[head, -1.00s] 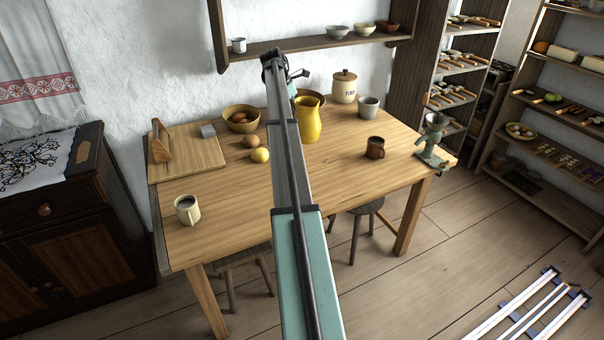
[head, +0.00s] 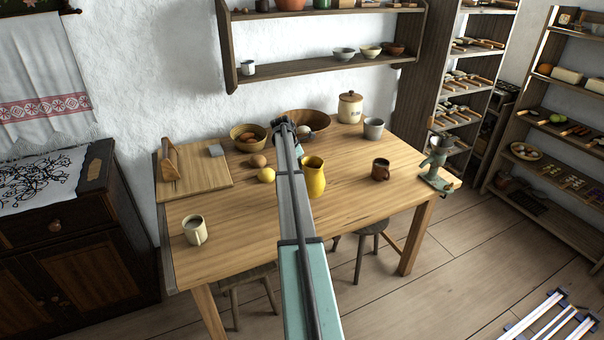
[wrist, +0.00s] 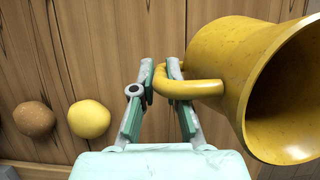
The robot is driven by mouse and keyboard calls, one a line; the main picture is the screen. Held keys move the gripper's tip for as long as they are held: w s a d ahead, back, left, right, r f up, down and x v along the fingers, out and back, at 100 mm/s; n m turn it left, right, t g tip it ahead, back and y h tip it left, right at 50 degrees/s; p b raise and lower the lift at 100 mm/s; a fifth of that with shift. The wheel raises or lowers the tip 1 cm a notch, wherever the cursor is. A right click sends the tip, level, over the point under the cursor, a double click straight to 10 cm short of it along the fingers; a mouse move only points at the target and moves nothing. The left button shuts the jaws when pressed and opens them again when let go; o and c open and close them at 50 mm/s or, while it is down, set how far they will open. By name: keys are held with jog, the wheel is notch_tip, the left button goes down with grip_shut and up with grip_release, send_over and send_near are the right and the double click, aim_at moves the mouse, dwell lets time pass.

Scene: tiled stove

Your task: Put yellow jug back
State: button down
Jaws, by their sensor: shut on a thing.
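The yellow jug (head: 315,178) is over the middle of the table (head: 255,215), just right of my arm in the head view. In the wrist view, the jug (wrist: 240,75) fills the right side, with its wide mouth facing the lower right. My gripper (wrist: 160,72) is shut on the jug's handle (wrist: 195,88). In the head view, my arm mostly hides the gripper. I cannot tell whether the jug's base touches the table.
A yellow fruit (head: 266,175) and a brown round item (head: 257,161) lie left of the jug. A large brown bowl (head: 318,118) and a lidded crock (head: 350,107) stand behind it. A brown mug (head: 381,169) is to the right. The wall shelf (head: 330,66) hangs above.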

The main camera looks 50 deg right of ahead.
jog(key=shift+f+p, duration=0.45)
jog(key=shift+f, duration=1.7)
jog(key=c, duration=1.2)
grip_release()
jog(key=b+v, duration=0.2)
jog(key=v, duration=1)
jog(key=shift+b, duration=0.4)
jog(key=shift+a, duration=0.1)
